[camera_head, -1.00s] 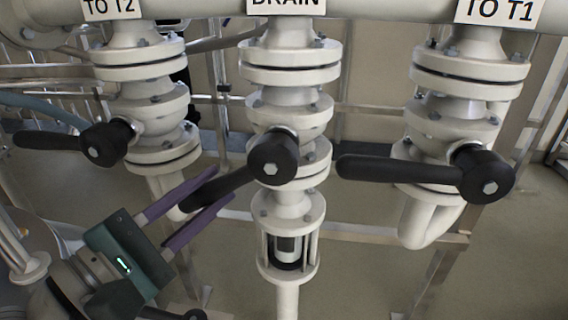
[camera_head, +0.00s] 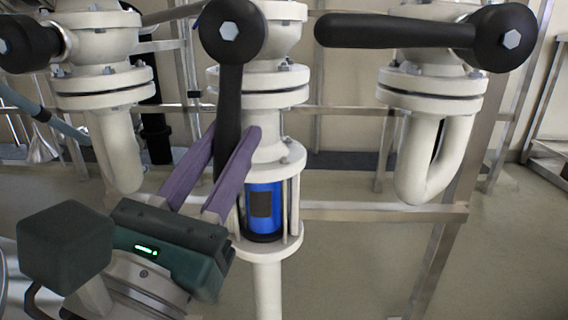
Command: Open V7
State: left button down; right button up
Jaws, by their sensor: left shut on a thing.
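The middle valve's black handle (camera_head: 228,110) hangs straight down from its hub, in line with the pipe. This is the valve under the DRAIN sign in the earlier view; no V7 label is readable. My left gripper (camera_head: 236,150) has its purple fingers on both sides of the handle's lower part and is shut on it. Below this valve, the sight glass (camera_head: 264,205) shows blue with a dark patch. The handle's lower end is partly hidden by the fingers. My right gripper is not in view.
The right valve's black handle (camera_head: 395,31) lies level, pointing left. The left valve's hub (camera_head: 28,42) is cut by the picture edge. A metal frame rail (camera_head: 385,212) runs behind the pipes. Open floor shows at the lower right.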

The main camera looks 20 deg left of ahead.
pick_arm(q)
jog(key=shift+d+f+n+b, duration=0.4)
jog(key=shift+d+n, duration=0.05)
jog(key=shift+n, duration=0.15)
jog(key=shift+w+d+r+n+y, duration=0.15)
jog(key=shift+d+n+y, duration=0.15)
jog(key=shift+y, duration=0.1)
jog(key=shift+r, duration=0.1)
jog(key=c, duration=0.7)
grip_release()
jog(key=shift+r, duration=0.1)
jog(key=v, duration=1)
jog(key=shift+b, duration=0.3)
